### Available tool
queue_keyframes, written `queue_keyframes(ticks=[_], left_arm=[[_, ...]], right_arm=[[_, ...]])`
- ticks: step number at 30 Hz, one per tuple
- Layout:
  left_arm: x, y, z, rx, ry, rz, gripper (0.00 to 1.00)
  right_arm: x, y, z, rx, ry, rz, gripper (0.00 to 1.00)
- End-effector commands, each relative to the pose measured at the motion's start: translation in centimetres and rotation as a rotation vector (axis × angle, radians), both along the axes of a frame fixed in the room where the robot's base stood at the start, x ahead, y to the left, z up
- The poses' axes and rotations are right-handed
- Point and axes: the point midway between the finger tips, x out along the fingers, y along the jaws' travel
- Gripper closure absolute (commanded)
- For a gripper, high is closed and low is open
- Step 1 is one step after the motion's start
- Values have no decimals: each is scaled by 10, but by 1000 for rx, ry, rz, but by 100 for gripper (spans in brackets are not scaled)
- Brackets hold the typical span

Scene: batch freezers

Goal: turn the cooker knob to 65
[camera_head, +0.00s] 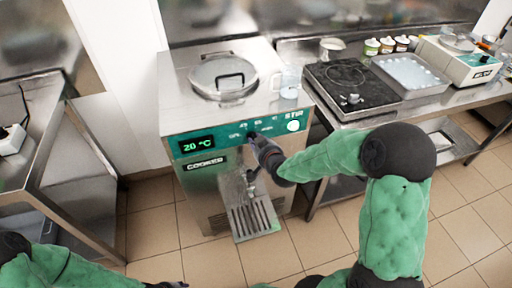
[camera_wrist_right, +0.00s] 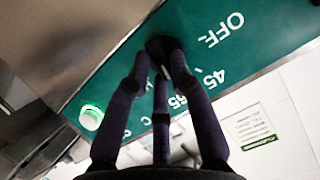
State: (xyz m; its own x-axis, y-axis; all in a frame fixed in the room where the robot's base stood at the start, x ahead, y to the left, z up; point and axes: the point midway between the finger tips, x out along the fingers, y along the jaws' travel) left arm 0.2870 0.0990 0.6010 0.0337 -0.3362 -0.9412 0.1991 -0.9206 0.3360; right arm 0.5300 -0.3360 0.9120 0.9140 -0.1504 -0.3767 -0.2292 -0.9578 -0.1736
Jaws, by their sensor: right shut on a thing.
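The cooker (camera_head: 172,95) is a steel machine with a teal front panel, a display reading 20 °C and a COOKER label. Its dark knob (camera_wrist_right: 157,44) sits on the panel, with OFF, 45 and 65 printed around it in the right wrist view. My right gripper (camera_head: 254,138) is at the panel, its dark fingers (camera_wrist_right: 160,62) shut around the knob. The fingers cover much of the knob, so I cannot tell where it points. My left gripper (camera_head: 167,285) only just shows as a dark part at the bottom edge of the head view; its opening cannot be made out.
A lit STIR button (camera_head: 293,126) is right of the knob. A lidded opening (camera_head: 222,75) and a clear jug (camera_head: 290,82) are on top. A spout and drip tray (camera_head: 254,218) stick out below. A counter with a black hob (camera_head: 350,92) stands right.

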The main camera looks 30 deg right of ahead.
Motion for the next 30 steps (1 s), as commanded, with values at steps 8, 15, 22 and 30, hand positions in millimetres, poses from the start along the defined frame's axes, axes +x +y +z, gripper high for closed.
queue_keyframes(ticks=[8, 15, 22, 30], left_arm=[[0, 0, -27, 0, 0, 0, 56], [0, 0, -35, 0, 0, 0, 56], [0, 0, -36, 0, 0, 0, 56], [0, 0, -36, 0, 0, 0, 56]], right_arm=[[-1, -2, -5, 161, -36, -1, 100], [-1, -2, -4, 235, -53, -2, 100], [-1, -2, -4, 256, -58, -1, 100], [-1, -2, -3, 256, -58, -1, 100]])
